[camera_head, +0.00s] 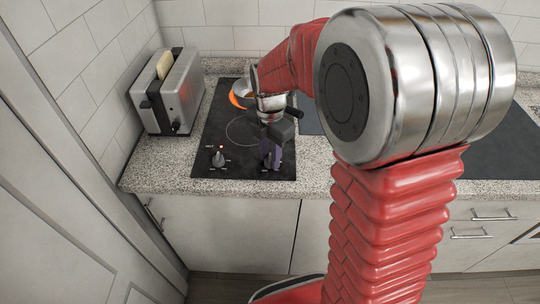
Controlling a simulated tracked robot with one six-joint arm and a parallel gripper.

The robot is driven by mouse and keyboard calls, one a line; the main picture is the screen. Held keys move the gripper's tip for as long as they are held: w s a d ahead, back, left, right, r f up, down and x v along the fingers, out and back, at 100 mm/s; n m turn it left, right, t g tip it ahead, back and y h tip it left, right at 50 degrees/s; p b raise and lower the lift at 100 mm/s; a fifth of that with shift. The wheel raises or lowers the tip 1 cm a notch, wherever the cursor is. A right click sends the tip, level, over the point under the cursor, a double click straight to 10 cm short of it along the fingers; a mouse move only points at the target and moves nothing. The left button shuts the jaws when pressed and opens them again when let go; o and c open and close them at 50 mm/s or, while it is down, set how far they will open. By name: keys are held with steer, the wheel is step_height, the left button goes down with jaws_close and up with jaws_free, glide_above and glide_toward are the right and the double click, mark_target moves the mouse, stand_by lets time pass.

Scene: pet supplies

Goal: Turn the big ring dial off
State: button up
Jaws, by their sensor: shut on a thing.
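The black cooktop (205,130) is set into the granite counter. The left dial (218,160) stands at its front left, with a small red light just above it. My gripper (271,160) reaches down at the front right of the cooktop. It is shut on the right dial, which its dark and purple fingers almost wholly hide. I cannot read how that dial is turned. A ring outline (243,131) shows bare in the middle of the cooktop, partly behind my gripper.
A pan with an orange rim (238,99) stands at the back of the cooktop, partly hidden by my arm. A steel toaster (178,92) with bread in its slot stands to the left. Bare counter (155,165) lies left of the cooktop. My arm covers the right middle.

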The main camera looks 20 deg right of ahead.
mark_target(270, 157)
steer(key=o, duration=1)
steer(key=shift+o, duration=0.2)
step_height(270, 157, up, 14)
steer(key=shift+f, duration=0.15)
stand_by(0.5)
